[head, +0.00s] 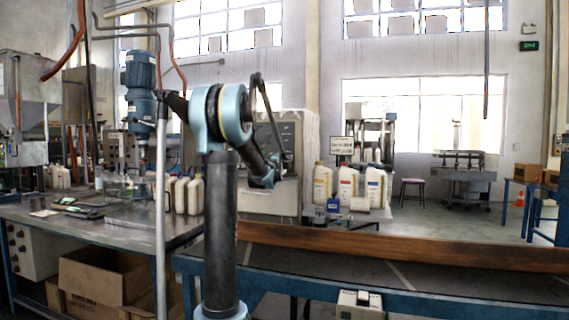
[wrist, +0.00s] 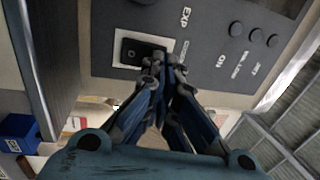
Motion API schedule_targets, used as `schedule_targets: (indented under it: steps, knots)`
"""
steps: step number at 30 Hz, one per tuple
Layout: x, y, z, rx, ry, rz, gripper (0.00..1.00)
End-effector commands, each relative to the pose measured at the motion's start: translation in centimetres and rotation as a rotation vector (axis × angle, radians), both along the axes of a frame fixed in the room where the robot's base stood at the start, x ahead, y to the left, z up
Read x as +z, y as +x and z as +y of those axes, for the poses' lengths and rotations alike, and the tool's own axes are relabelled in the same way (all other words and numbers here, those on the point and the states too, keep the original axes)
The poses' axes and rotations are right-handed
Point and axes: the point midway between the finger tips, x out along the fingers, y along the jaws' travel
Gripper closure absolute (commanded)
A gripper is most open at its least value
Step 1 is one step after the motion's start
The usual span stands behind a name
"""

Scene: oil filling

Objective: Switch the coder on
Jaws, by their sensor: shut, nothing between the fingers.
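The coder (head: 262,197) is a pale box with a dark grey panel, standing behind my arm in the head view. In the wrist view its grey panel (wrist: 205,45) fills the upper part, with a black rocker switch (wrist: 139,50) on a light plate. My gripper (wrist: 163,66) is shut and empty, its fingertips at the lower right edge of the switch. I cannot tell whether they touch it. The tips overlap part of the switch plate and some lettering. In the head view the arm's end lies in front of the coder, and the fingers cannot be made out.
Several round buttons (wrist: 254,35) sit right of the switch on the panel. White bottles (head: 348,185) stand right of the coder. A conveyor with a wooden rail (head: 400,250) runs along the front right. A metal table (head: 120,220) with bottles stands at left.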

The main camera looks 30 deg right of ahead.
Motion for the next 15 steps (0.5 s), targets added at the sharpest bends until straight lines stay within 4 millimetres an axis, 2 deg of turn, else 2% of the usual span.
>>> schedule_targets:
  steps: [7, 15]
  knots:
    - [0.52, 0.63, -0.80, -0.001, 0.000, 0.000, 1.00]
    - [0.46, 0.42, -0.54, -0.001, 0.000, 0.000, 1.00]
